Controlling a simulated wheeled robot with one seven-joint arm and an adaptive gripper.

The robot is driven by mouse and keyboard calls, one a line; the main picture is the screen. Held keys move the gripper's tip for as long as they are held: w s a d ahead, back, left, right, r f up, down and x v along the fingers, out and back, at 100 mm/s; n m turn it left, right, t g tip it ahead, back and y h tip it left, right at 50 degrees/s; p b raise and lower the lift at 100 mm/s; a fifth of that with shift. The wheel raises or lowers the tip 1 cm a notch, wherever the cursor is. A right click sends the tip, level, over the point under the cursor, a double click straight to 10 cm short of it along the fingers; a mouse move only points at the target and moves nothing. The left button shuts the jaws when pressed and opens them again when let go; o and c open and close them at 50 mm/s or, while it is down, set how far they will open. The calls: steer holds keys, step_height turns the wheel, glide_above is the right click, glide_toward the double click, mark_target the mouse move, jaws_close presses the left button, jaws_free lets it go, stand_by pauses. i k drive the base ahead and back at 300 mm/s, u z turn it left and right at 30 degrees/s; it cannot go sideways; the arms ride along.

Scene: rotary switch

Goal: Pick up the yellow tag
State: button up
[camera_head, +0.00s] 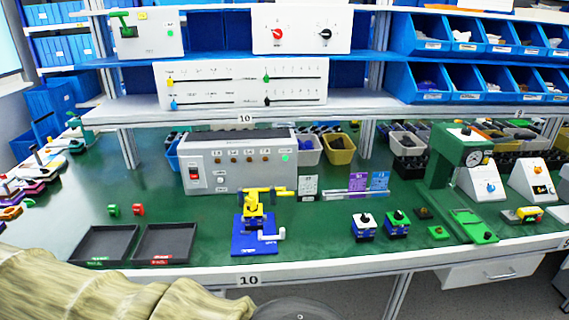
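I cannot make out a clear yellow tag. A small yellow patch (143,16) shows on the white panel at the upper left, but it is too small to tell what it is. A small yellow box-like piece (529,213) lies at the right end of the green table. A yellow clamp-like device (254,205) stands on a blue base at the front middle. White, purple (357,184) and blue (379,183) cards stand behind it to the right. My gripper is not in view.
A grey control box (238,163) stands at the table's back. Two dark trays (166,244) lie front left. Shelves (215,108) overhang the back. A beige ribbed shape (90,290) covers the lower left.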

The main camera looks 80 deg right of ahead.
mark_target(251, 201)
steer(key=u, duration=0.1)
steer(key=k, duration=1)
steer(key=z, duration=1.8)
steer(key=i, duration=0.1)
steer(key=u, duration=0.25)
